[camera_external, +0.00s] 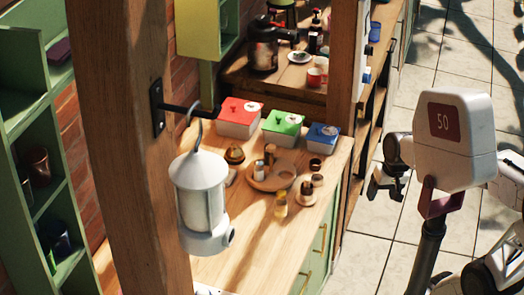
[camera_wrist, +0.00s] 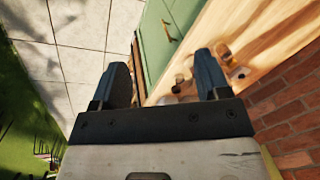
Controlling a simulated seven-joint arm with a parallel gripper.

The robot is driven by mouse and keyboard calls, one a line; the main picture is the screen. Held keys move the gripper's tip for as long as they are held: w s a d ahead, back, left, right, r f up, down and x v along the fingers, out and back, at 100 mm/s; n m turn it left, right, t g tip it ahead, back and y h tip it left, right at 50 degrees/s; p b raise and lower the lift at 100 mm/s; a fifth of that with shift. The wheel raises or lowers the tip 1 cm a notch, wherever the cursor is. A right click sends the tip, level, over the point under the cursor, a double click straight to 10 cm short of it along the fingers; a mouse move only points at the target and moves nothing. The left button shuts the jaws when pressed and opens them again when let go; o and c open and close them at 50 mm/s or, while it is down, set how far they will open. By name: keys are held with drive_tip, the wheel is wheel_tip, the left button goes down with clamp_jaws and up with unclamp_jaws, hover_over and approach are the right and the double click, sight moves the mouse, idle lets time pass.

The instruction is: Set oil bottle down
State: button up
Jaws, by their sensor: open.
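A small yellow-amber bottle (camera_external: 281,206), which looks like the oil bottle, stands upright on the wooden counter (camera_external: 240,245) near its front edge. It is just in front of a round wooden tray (camera_external: 273,188) holding small containers. My gripper (camera_external: 384,184) is over the tiled floor to the right of the counter, apart from the bottle. In the wrist view its two dark fingers (camera_wrist: 162,82) are wide apart with nothing held between them. Small items (camera_wrist: 183,84) on the counter show partly behind the right finger; I cannot tell which is the bottle.
Red (camera_external: 240,118), green (camera_external: 283,128) and blue (camera_external: 322,137) lidded boxes stand at the back of the counter. Small cups (camera_external: 307,192) stand beside the tray. A white lantern (camera_external: 200,200) hangs from a wooden post (camera_external: 125,130). Green cabinet doors (camera_external: 318,250) are below the counter.

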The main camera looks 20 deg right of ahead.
drive_tip(key=shift+s+d+r+n+t+h, duration=0.5)
drive_tip(key=shift+s+d+r+n+h, duration=0.5)
drive_tip(key=shift+s+d+r, duration=0.3)
